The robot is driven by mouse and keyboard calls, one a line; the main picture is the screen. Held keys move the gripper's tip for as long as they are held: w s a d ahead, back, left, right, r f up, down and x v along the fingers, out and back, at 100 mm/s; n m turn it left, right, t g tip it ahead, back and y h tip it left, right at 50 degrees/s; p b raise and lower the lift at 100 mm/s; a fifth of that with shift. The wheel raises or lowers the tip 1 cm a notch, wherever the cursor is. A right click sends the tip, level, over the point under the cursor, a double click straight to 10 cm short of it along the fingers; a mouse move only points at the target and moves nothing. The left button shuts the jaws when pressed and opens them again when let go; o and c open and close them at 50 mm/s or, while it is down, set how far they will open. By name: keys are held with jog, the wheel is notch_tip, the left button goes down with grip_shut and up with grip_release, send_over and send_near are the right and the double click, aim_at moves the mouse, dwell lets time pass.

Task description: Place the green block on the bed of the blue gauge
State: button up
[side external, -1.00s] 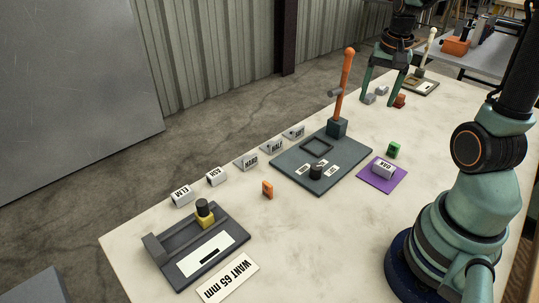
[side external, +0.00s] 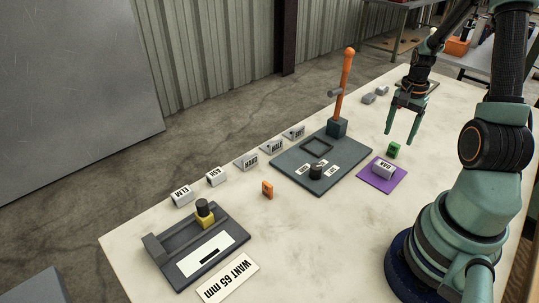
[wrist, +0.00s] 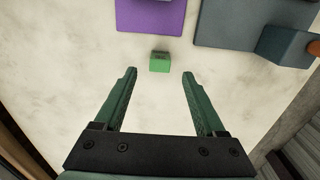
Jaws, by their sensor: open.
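The small green block (side external: 393,151) stands on the pale table beside the purple mat; it also shows in the wrist view (wrist: 160,62). My gripper (side external: 401,138) is open and empty above and just behind the block. In the wrist view the block lies just ahead of the gap between my fingertips (wrist: 159,75), apart from both. A slate-blue plate (side external: 290,169) carries an upright orange lever, a square frame and a black knob. A dark grey gauge-like fixture (side external: 178,238) with a yellow slider stands at the front left. I cannot tell which is the blue gauge.
Several labelled blocks line the table's left edge. An orange piece (side external: 267,190) stands between the two fixtures. A WANT 65 mm card (side external: 228,278) lies in front. Grey pieces (side external: 369,98) lie farther back.

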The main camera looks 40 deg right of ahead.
aim_at(395, 144)
notch_tip(395, 144, down, 5)
jog(key=shift+a+f, duration=0.1)
jog(key=shift+a, duration=0.05)
grip_shut()
